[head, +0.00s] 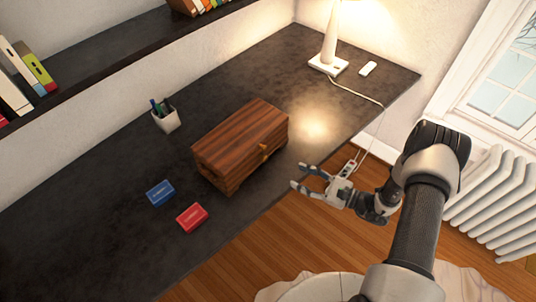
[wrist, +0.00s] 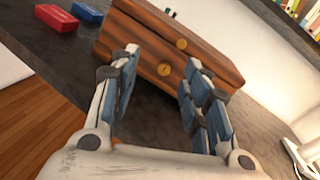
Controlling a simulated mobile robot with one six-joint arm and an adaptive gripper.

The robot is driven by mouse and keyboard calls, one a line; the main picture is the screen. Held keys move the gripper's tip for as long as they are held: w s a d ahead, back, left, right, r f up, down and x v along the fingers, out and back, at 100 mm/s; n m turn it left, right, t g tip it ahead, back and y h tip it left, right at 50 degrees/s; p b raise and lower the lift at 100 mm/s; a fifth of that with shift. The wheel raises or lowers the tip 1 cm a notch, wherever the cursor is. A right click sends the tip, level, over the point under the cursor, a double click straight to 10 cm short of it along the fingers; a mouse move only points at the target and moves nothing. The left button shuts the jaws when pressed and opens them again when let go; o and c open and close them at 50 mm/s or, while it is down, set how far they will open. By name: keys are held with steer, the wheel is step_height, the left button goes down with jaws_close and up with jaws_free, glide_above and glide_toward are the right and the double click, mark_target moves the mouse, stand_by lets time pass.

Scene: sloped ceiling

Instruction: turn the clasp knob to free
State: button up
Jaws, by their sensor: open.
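A brown striped wooden chest (head: 235,145) sits shut on the dark desk. On its front is a small brass clasp (head: 263,151). The wrist view shows the chest (wrist: 130,35) with two round brass pieces on its front, an upper disc (wrist: 182,44) and a lower knob (wrist: 164,69). I cannot tell which one turns. My gripper (head: 298,177) is open and empty, in front of the chest near the desk's front edge. In the wrist view its fingers (wrist: 162,62) appear on either side of the lower knob, apart from it.
A blue box (head: 160,193) and a red box (head: 192,217) lie left of the chest. A pen cup (head: 166,119) stands behind them. A white lamp (head: 328,64) with a trailing cord stands at the back right. The desk (head: 90,215) is bare at left.

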step_height(320, 180, down, 5)
steer(key=d+m+t+h+p, duration=0.1)
steer(key=d+m+t, duration=0.1)
steer(key=m+t, duration=0.1)
steer(key=b, duration=0.1)
glide_toward(266, 159)
steer(key=shift+m+h, duration=0.3)
steer(key=shift+m, duration=0.1)
steer(key=x, duration=0.9)
steer(key=shift+s+a+r, duration=0.1)
steer(key=shift+a, duration=0.05)
jaws_close()
